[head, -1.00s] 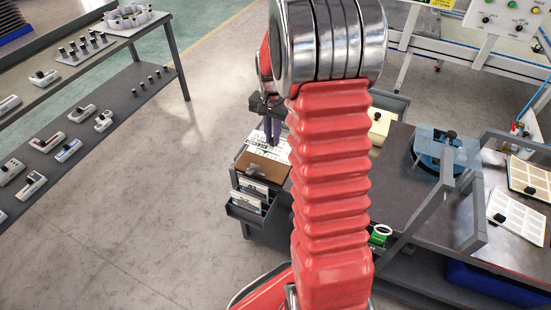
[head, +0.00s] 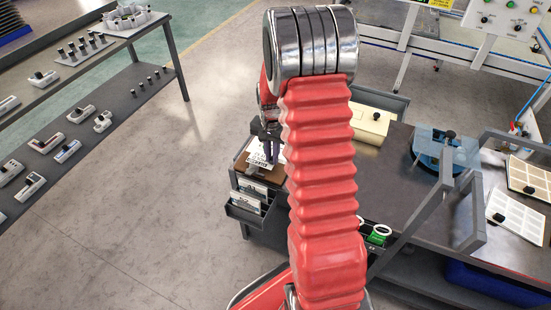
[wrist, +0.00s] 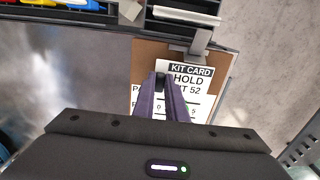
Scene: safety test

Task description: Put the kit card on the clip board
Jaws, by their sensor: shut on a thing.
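The kit card (wrist: 190,75) is white with a black header reading "KIT CARD" and "HOLD" below. My gripper (wrist: 163,82) is shut on it, and the purple fingers cover part of its print. The card lies over the brown clip board (wrist: 148,58), whose metal clip (wrist: 201,41) shows at the board's end. In the head view my gripper (head: 271,150) is partly behind my arm, with the card (head: 259,157) above or on the board (head: 250,169). I cannot tell whether the card touches the board.
A rack of card slots (head: 250,200) stands just in front of the board. A beige box (head: 370,121) and a blue fixture (head: 455,150) are on the dark workbench (head: 390,170) to the right. A shelf with several devices stands at the left, with open floor between.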

